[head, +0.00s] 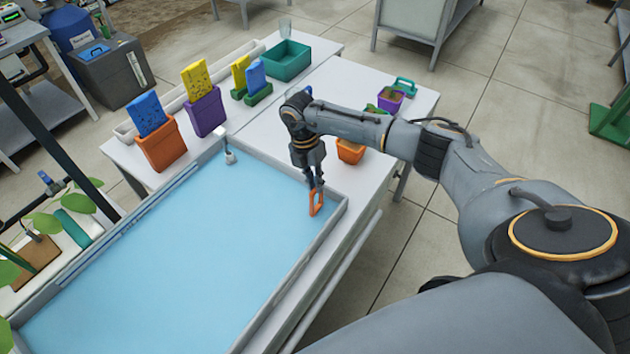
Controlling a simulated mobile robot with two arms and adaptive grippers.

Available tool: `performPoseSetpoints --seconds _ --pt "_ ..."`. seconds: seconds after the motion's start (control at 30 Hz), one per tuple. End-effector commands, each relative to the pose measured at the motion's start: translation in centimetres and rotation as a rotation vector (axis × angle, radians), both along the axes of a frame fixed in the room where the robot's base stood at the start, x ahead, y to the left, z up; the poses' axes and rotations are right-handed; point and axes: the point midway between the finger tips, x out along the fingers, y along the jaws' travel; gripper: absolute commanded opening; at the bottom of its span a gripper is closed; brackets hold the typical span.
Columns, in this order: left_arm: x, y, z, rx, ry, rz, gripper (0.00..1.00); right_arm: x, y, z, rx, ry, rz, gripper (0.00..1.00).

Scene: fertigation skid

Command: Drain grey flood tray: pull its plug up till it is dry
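The grey flood tray (255,328) lies at the lower left with pale blue water (170,260) across its floor. An orange loop handle (316,205), seemingly the plug's, stands upright at the tray's far right corner. My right gripper (315,187) points down over that corner, and its fingers look closed on the top of the loop. The plug's lower end and the drain hole cannot be made out. My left gripper is not in view.
A small white fitting (229,157) sits at the tray's far left corner. Behind stand an orange holder (163,148), a purple holder (206,112) with sponges, and a green bin (287,62). An orange pot (350,152) and a purple pot (390,100) stand near my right arm.

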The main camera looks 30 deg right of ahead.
Motion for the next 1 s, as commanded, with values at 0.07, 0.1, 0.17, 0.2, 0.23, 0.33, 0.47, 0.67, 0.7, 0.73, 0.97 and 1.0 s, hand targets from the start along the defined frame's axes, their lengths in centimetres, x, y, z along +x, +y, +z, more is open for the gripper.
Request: performPoseSetpoints --seconds 0.07,0.1,0.17,0.2,0.23,0.33,0.47,0.67,0.7,0.73,0.97,1.0 --pt "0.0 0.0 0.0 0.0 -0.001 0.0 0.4 0.0 0.0 0.0 0.0 -0.001 0.0 0.0" --pt "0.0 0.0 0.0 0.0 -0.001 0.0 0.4 0.0 0.0 0.0 0.0 -0.001 0.0 0.0" --pt "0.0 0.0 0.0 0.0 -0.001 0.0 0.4 0.0 0.0 0.1 0.001 -0.002 0.0 0.0" --pt "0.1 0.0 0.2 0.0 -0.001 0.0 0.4 0.1 0.0 0.3 0.001 -0.002 0.0 0.0" --pt "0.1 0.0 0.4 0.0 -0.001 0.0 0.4 0.1 0.0 0.6 0.001 -0.002 0.0 0.0" --pt "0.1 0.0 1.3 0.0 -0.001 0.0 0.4 0.1 0.0 2.0 0.0 -0.003 0.001 0.0" --pt "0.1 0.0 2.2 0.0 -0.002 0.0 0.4 0.1 -0.1 3.7 -0.002 -0.002 0.001 0.0" --pt "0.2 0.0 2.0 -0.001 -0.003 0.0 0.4 0.2 -0.1 3.7 -0.001 -0.003 -0.001 0.0" --pt "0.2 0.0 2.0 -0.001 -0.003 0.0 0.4 0.2 -0.1 3.7 -0.002 -0.004 0.0 0.0" --pt "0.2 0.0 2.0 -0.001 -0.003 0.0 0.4 0.2 -0.1 3.7 -0.002 -0.004 0.0 0.0" --pt "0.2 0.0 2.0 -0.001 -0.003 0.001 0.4 0.1 -0.1 3.6 -0.002 -0.002 -0.001 0.36" --pt "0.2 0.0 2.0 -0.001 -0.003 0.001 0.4 0.1 -0.1 3.6 -0.002 -0.002 -0.001 0.36"
